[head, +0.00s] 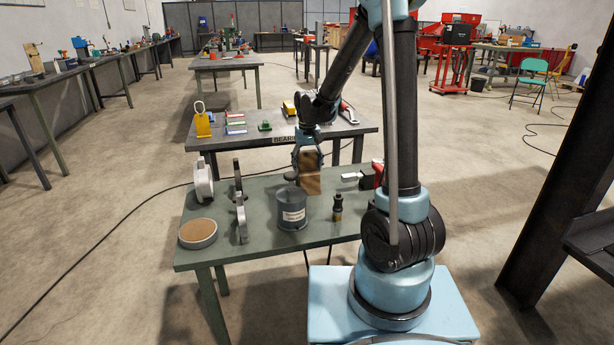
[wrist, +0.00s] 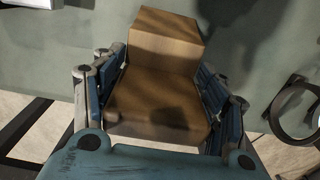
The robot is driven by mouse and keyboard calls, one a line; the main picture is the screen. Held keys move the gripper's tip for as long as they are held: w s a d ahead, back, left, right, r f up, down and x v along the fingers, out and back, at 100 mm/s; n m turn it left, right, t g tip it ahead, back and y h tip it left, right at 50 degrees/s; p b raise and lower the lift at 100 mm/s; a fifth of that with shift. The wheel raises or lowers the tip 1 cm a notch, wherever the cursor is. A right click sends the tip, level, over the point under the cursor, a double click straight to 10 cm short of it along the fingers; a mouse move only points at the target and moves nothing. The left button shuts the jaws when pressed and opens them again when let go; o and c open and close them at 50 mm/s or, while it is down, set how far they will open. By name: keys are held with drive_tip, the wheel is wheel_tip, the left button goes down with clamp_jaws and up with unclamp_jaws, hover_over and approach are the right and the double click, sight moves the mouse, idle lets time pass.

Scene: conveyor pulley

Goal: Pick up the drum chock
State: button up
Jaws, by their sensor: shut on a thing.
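The drum chock, a brown wooden stepped block (head: 311,181), is in my gripper (head: 308,158) over the green table (head: 262,192), behind the grey can. In the wrist view the block (wrist: 165,50) fills the middle, with a raised step at its far end. The blue-padded fingers of my gripper (wrist: 155,97) press on its left and right sides. Whether its underside touches the table cannot be told; the can hides part of that area in the head view.
A grey labelled can (head: 292,209) stands just in front of the block. A dark small bottle (head: 338,208), a round tan-topped tin (head: 198,233), grey upright brackets (head: 241,215) and a red-black tool (head: 370,177) are also on the table. A second table (head: 250,138) stands behind.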

wheel_tip(320, 180, up, 28)
idle(0.7)
idle(0.6)
